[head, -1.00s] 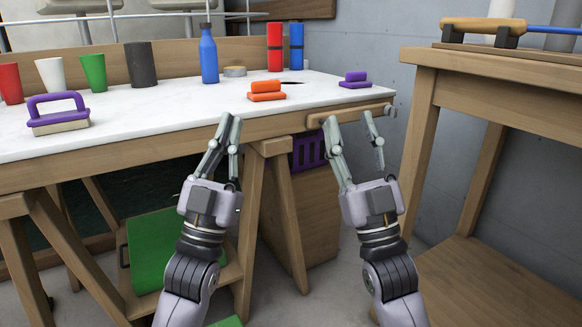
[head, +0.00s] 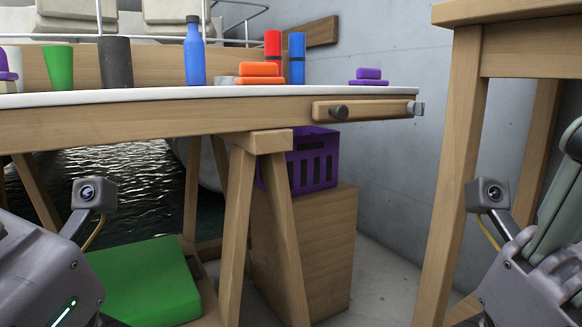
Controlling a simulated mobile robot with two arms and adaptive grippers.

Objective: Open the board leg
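The board leg (head: 376,110) is a wooden bar lying flat along the front edge of the white-topped table, near its right end. A dark round knob (head: 339,112) sticks out near its left end, and a grey metal fitting (head: 415,109) sits at its right end. My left gripper (head: 45,275) is cut off at the lower left, with its fingers out of view. My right gripper (head: 540,265) is at the lower right edge, with only part of it showing. Both are well apart from the leg, and neither touches it.
A trestle (head: 262,142) supports the table left of the leg. Behind it, a purple crate (head: 320,160) stands on a wooden box (head: 330,235). A wooden bench (head: 462,120) stands at the right. A green pad (head: 145,285) lies low left.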

